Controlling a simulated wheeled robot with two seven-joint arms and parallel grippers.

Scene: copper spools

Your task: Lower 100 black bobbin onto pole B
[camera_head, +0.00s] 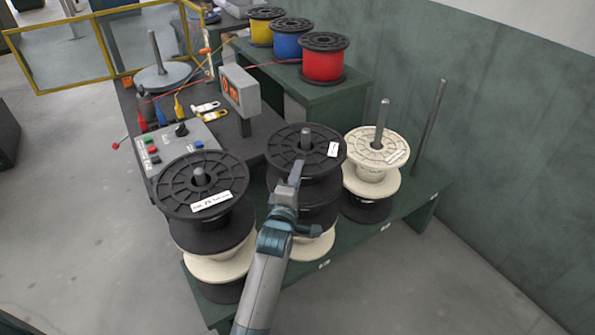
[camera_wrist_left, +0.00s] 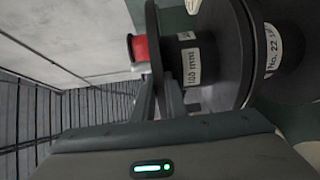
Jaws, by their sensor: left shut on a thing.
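A black bobbin (camera_head: 304,142) sits around the second pole from the left, whose grey tip (camera_head: 306,136) pokes up through its hub. In the left wrist view its core carries a white label (camera_wrist_left: 190,67) reading 100. A cream bobbin (camera_head: 312,245) is at the bottom of this pole.
Left is a stack topped by a black bobbin (camera_head: 200,184); right is a pole with a cream bobbin (camera_head: 376,145) on top. An empty pole (camera_head: 430,125) stands farther right on the green bench (camera_head: 420,195). A display box (camera_head: 241,91) and control box (camera_head: 183,145) stand behind left.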

